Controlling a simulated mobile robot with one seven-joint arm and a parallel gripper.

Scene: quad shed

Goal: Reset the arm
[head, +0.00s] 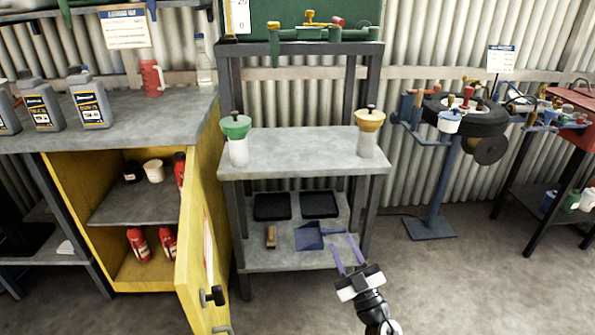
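My gripper (348,255) is in the lower middle of the head view, in front of the grey shelf stand (300,150). Its two thin purple fingers stand apart and point up and to the left, with nothing seen between them. The wrist is black and white, and the arm runs off the bottom edge. The fingertips appear close to a blue dustpan (312,237) on the lower shelf, but I cannot tell the depth between them.
The yellow cabinet (205,265) at left has its door standing open toward the stand. Green-topped (236,128) and tan-topped (369,122) containers stand on the upper shelf. A tyre stand (437,190) is at right. The floor (450,285) at lower right is clear.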

